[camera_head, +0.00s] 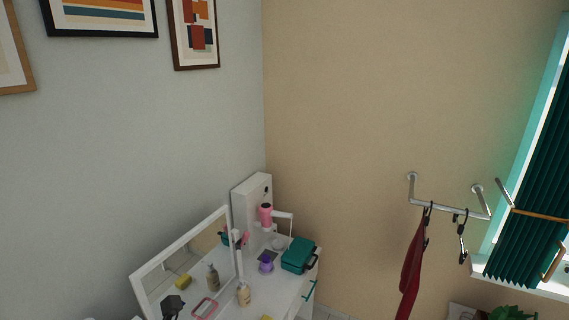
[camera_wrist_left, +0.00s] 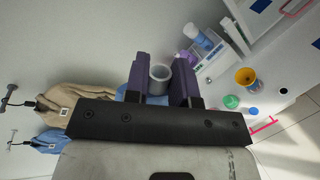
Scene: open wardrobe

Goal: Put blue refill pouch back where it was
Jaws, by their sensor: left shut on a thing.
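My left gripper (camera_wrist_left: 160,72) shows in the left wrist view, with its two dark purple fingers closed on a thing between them. A grey round part like a cap (camera_wrist_left: 160,73) shows between the fingers. Patches of blue, which I take for the blue refill pouch (camera_wrist_left: 154,100), show just below it. Most of the pouch is hidden behind the fingers and the gripper's body. The head view shows neither gripper and no pouch that I can make out.
In the left wrist view, a beige garment (camera_wrist_left: 95,97) hangs at left; a white surface with bottles and a yellow cup (camera_wrist_left: 245,77) is at right. The head view shows a white dresser with a mirror (camera_head: 190,262), a teal case (camera_head: 298,254) and a red garment (camera_head: 411,262) on a rail.

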